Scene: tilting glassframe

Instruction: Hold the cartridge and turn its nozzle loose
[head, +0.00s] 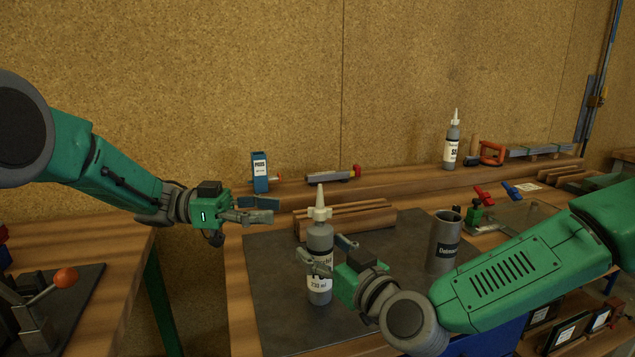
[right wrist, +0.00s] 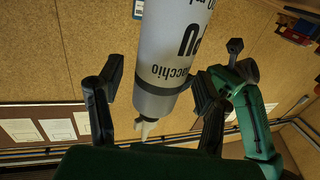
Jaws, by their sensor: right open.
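The cartridge (head: 319,240) is a grey bottle with a white label, upright on the dark mat. Its cream nozzle (head: 320,205) points up. My right gripper (head: 330,254) is open, its fingers on either side of the cartridge's upper body. In the right wrist view the picture is upside down; the cartridge (right wrist: 172,55) stands between the spread fingers, with a visible gap on the left side. The nozzle (right wrist: 145,129) shows below it there. My left gripper (head: 272,210) is open and empty, left of the nozzle at about its height.
A grey cylindrical container (head: 443,243) stands right of the cartridge on the mat (head: 277,285). Wooden rods (head: 345,219) lie behind it. A blue box (head: 260,172), a second bottle (head: 451,145) and clamps stand on the rear ledge. Red and blue handled tools (head: 484,196) lie at right.

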